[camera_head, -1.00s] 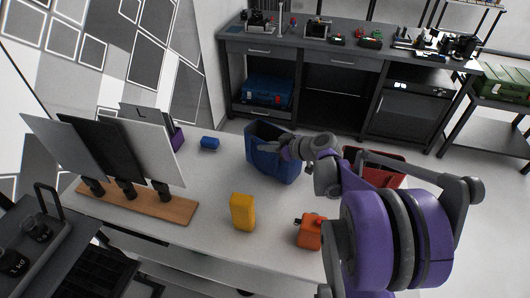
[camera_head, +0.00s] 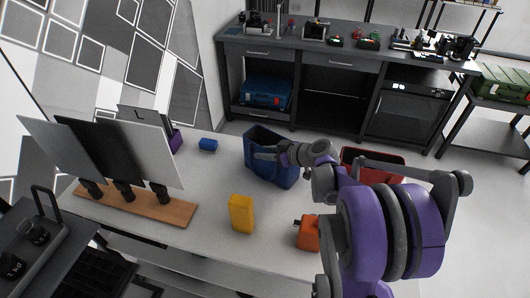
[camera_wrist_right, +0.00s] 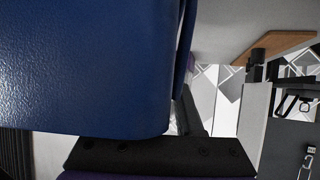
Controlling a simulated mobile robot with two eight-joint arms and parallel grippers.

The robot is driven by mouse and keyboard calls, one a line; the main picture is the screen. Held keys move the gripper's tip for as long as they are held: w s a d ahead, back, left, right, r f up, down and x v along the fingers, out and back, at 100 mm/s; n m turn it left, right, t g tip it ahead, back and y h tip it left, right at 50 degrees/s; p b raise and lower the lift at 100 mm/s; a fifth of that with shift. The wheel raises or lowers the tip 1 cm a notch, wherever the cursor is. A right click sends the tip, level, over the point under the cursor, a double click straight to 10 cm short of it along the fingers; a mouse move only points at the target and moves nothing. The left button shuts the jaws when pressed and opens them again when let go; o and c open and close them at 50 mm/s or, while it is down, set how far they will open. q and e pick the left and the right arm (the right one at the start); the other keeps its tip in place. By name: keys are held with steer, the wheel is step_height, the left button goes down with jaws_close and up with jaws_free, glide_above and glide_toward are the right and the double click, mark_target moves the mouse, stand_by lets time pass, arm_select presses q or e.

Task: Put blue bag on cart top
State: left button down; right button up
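The blue bag (camera_head: 278,172) is an open-topped dark blue container at the far right part of the white table. It fills the left of the right wrist view (camera_wrist_right: 85,70). My right gripper (camera_head: 265,153) is at the bag's upper edge, with its fingers pointing left across the opening. In the wrist view a dark finger pad lies close against the bag; whether the fingers clamp its wall is not clear. A dark cart-like top (camera_head: 52,252) with a raised handle stands at the lower left. My left gripper is not in view.
The white table (camera_head: 200,241) carries a yellow container (camera_head: 241,213), an orange can (camera_head: 307,232), a small blue cylinder (camera_head: 208,145) and a wooden stand (camera_head: 150,208) with upright panels. A red bin (camera_head: 385,164) is behind my right arm. A dark workbench (camera_head: 340,59) stands behind.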

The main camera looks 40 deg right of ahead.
steer(key=shift+s+r, duration=0.1)
steer(key=shift+r, duration=0.2)
steer(key=v, duration=1.1)
steer(key=shift+s, duration=0.35)
steer(key=shift+d, duration=0.1)
